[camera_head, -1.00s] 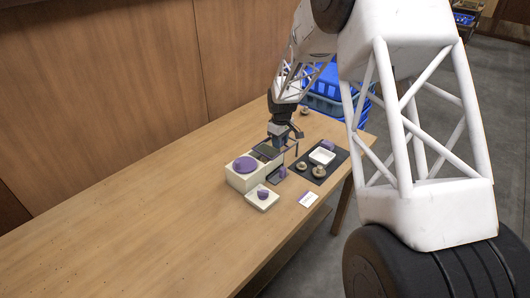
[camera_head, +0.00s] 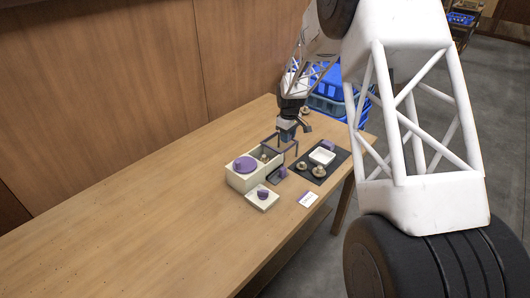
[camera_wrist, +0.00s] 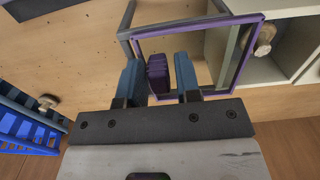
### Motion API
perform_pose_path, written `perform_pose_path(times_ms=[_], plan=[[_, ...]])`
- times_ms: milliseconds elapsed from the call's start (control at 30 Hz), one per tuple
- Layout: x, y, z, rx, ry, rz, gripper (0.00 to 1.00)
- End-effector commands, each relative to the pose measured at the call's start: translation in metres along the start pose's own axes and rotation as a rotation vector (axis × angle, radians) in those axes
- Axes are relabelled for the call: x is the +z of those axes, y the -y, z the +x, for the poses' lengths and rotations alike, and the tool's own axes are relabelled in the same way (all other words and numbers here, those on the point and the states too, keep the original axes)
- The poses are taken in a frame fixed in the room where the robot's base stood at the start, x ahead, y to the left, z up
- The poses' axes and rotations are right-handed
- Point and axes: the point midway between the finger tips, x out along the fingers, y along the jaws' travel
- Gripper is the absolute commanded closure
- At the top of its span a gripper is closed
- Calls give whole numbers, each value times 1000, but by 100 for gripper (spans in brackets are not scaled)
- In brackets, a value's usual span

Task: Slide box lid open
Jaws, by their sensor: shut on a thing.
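My gripper (camera_head: 289,137) is beyond the box's right end. In the wrist view my gripper (camera_wrist: 157,68) is shut on a purple block-like handle (camera_wrist: 158,74) of the lid. The purple-edged lid frame (camera_wrist: 195,25) reaches from the fingers to the box's open compartment. The handle is hidden in the head view.
A dark mat (camera_head: 332,173) to the right holds a white tray (camera_head: 322,156) and mushrooms (camera_head: 318,171). A small pale block (camera_head: 262,200) with a purple piece and a white card (camera_head: 308,199) lie in front. Blue crates (camera_head: 330,98) stand past the table's far end. The left tabletop is clear.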

Motion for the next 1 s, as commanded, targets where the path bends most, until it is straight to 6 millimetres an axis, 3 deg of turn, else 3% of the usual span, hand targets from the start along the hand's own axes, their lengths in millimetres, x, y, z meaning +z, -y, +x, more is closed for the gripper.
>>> perform_pose_path(times_ms=[33, 633, 667, 700, 1000], plan=[[5, 2, 16, -15, 16, 1, 82], [6, -11, 17, -15, 16, 0, 82], [6, -11, 17, -15, 16, 0, 66], [6, -11, 17, -15, 16, 0, 60], [6, -11, 14, -15, 16, 0, 60]])
